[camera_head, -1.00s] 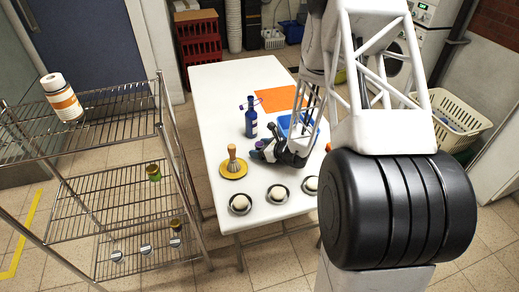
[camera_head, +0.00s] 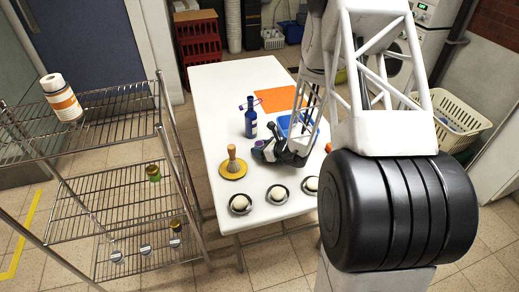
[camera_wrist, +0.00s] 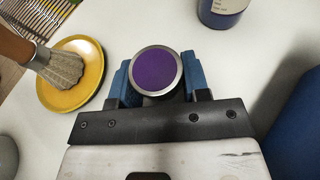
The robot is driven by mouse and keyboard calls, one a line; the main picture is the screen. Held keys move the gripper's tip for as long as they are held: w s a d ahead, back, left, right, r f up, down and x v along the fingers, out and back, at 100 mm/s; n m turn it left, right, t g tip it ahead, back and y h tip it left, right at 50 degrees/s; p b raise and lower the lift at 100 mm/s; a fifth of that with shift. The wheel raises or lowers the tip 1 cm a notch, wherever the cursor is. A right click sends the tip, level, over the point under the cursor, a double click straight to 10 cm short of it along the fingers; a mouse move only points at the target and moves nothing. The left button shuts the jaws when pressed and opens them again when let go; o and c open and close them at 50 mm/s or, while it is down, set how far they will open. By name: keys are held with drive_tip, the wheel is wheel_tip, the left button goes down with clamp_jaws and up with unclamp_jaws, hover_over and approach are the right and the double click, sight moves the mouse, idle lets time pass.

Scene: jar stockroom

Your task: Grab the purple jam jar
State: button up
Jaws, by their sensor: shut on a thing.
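The purple jam jar (camera_wrist: 156,72) shows from above in the wrist view, with a round purple top and a metal rim. It stands between the two blue-padded fingers of my gripper (camera_wrist: 160,82), which is shut on it. In the head view my gripper (camera_head: 264,150) is low over the white table, right of the yellow plate. The jar is mostly hidden by the fingers there. I cannot tell whether the jar touches the table.
A blue bin (camera_head: 284,122) is close on the right. Small bowls with white balls (camera_head: 241,204) line the front edge. A wire shelf (camera_head: 108,185) stands left.

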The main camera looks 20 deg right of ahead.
sight(260, 143)
drive_tip(key=shift+r, duration=4.8)
